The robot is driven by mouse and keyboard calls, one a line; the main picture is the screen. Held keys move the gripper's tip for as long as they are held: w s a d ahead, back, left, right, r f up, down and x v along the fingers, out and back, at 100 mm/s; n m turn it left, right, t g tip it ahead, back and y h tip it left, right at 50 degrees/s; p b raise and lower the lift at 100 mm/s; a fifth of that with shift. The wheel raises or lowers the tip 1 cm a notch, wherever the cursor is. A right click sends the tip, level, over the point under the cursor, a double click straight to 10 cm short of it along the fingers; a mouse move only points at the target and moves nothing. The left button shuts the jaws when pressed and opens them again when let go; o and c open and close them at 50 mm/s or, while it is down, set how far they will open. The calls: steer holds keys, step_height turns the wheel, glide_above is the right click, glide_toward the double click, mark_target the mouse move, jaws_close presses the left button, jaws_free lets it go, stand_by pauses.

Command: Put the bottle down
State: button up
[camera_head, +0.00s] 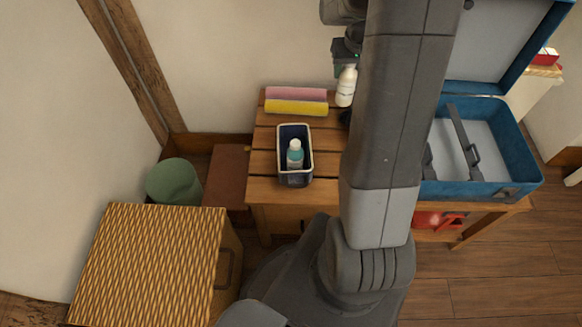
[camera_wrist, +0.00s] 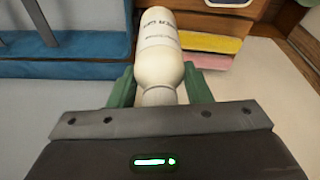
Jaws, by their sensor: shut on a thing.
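My gripper (camera_wrist: 160,90) is shut on a white bottle (camera_wrist: 160,50), its two green fingers on either side of the neck end. The bottle's body with faint lettering points away from the wrist. In the head view the white bottle (camera_head: 346,86) shows just left of my arm, below the gripper (camera_head: 345,60), at the back of the slatted wooden table (camera_head: 262,162). I cannot tell whether its base touches the table. A second bottle, teal with a white cap (camera_head: 294,155), stands in a dark bin (camera_head: 296,181) on that table.
A pink (camera_head: 290,93) and a yellow item (camera_head: 296,108) lie left of the white bottle. An open blue case (camera_head: 470,188) fills the table's right side. My arm hides the middle. Bare slats show around the bin. A woven-top cabinet (camera_head: 150,255) and green basket (camera_head: 174,182) stand left.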

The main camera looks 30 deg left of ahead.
steer(key=s+a+f+n+g+y+b, duration=0.1)
steer(key=s+a+f+n+b, duration=0.4)
steer(key=s+a+f+b, duration=0.7)
steer(key=f+b, duration=0.1)
steer(key=f, duration=0.1)
steer(key=d+f+b, duration=0.1)
steer(key=f+b, duration=0.1)
steer(key=w+f+b, duration=0.1)
steer(key=f+b, duration=0.1)
steer(key=shift+w+d+f, duration=0.1)
steer(key=shift+d+f, duration=0.05)
steer(key=shift+f, duration=0.2)
steer(key=shift+f, duration=0.15)
steer(key=o, duration=1.2)
steer(key=shift+c, duration=0.2)
steer(key=p+v, duration=0.4)
steer(key=v, duration=0.8)
